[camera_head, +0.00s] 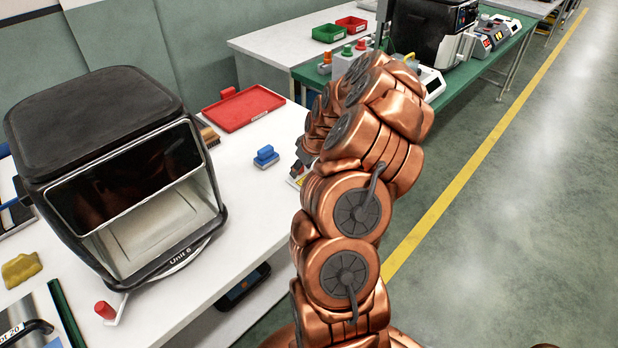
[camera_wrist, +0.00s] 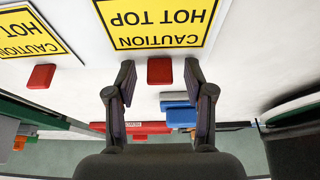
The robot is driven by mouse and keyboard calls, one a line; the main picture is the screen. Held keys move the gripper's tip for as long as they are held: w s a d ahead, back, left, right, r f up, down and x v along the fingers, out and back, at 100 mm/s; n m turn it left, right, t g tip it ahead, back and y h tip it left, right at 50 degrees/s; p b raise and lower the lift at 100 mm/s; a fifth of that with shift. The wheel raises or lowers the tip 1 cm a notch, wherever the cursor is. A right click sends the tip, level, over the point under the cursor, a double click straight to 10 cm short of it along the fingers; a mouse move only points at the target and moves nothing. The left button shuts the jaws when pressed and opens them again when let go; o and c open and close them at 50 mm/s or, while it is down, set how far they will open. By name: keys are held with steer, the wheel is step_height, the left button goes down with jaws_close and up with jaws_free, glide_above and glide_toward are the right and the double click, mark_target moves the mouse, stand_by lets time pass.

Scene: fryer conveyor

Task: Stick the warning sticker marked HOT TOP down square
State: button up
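In the wrist view, a yellow warning sticker (camera_wrist: 160,20) marked CAUTION HOT TOP shows upside down on a white backing. A second similar sticker (camera_wrist: 33,35) is at the left, cut off by the frame. A red block (camera_wrist: 160,70) lies at the near edge of the middle sticker. Another red block (camera_wrist: 41,76) lies below the left one. My gripper (camera_wrist: 158,72) is open, its fingertips apart on both sides of the middle red block; I cannot tell whether they touch it. The black fryer (camera_head: 100,130) labelled Unit 6 stands at left.
A red tray (camera_head: 242,108) and a blue-handled tool (camera_head: 265,157) sit on the white table (camera_head: 250,210). A yellow cloth (camera_head: 21,269) lies at the front left. A green table (camera_head: 462,70) with another black fryer (camera_head: 420,30) is behind. Floor at right is clear.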

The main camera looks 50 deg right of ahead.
mark_target(302, 174)
steer(key=c, duration=0.9)
steer(key=shift+r, duration=0.15)
jaws_close()
steer(key=shift+r+b, duration=0.6)
steer(key=shift+r, duration=2.75)
